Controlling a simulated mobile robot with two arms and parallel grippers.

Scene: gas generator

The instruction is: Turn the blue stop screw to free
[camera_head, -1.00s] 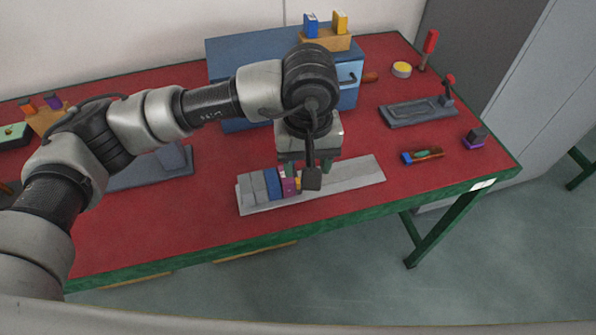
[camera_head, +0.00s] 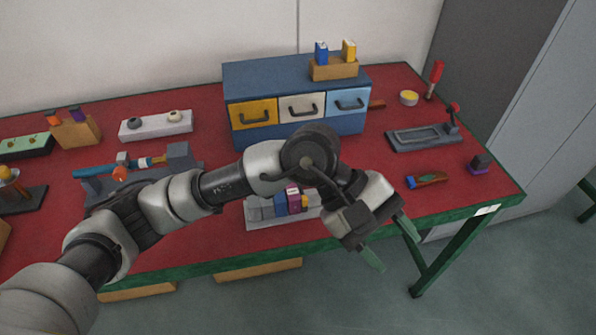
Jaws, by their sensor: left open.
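My left gripper (camera_head: 390,243) is open and empty, with its two green fingertips apart. It hangs at the front edge of the red table, right of the grey block rail (camera_head: 262,222). My arm partly hides that rail and its blue, magenta and yellow pieces. A grey fixture (camera_head: 178,153) at the left holds a rod with a blue section (camera_head: 95,171) and orange parts; my arm covers its front. I cannot tell which blue part is the stop screw. My right gripper is not in view.
A blue drawer cabinet (camera_head: 290,78) stands at the back, with a wooden block holder (camera_head: 334,69) on top. A grey tray fixture (camera_head: 424,138), a small tool (camera_head: 427,180) and a purple-based block (camera_head: 480,164) lie right.

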